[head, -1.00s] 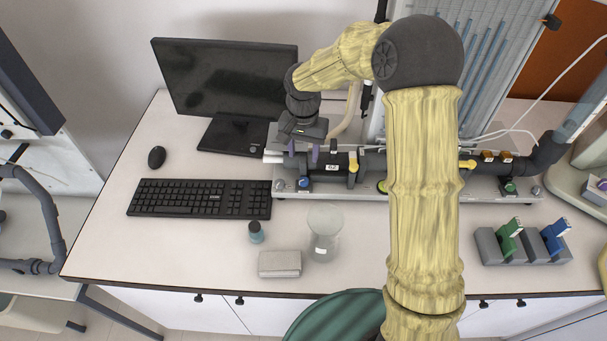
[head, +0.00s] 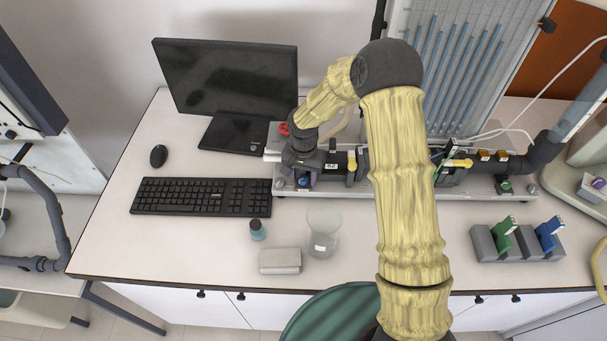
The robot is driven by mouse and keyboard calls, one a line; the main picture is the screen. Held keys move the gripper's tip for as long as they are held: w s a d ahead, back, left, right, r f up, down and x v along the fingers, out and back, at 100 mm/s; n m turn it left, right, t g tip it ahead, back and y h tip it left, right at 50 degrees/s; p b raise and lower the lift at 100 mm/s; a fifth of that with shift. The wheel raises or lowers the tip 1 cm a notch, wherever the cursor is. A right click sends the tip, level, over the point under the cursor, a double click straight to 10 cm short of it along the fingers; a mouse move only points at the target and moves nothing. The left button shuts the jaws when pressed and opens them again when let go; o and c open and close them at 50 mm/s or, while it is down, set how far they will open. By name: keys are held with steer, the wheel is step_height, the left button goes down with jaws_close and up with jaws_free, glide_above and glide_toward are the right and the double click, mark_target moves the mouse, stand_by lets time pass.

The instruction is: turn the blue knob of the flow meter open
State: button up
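The flow meter is part of a pipe assembly on a grey base (head: 450,192) along the back of the bench. Its blue knob (head: 304,182) is at the left end, low at the front, and mostly hidden by my gripper. The black meter body marked 62 (head: 333,166) is just right of my gripper.
A red knob (head: 284,128) is behind my wrist. Yellow handles (head: 352,163) stand along the pipe. A monitor (head: 226,78), a keyboard (head: 200,196), a small bottle (head: 257,230), a glass beaker (head: 323,240) and a grey box (head: 280,261) are nearby.

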steer(key=c, duration=0.8)
steer(key=shift+c, duration=0.2)
steer(key=shift+n, duration=0.5)
steer(key=shift+r+n+b, duration=0.1)
steer(key=shift+n+b, duration=0.3)
steer(key=shift+n, duration=2)
steer(key=shift+w+a, duration=0.1)
steer(key=o, duration=1)
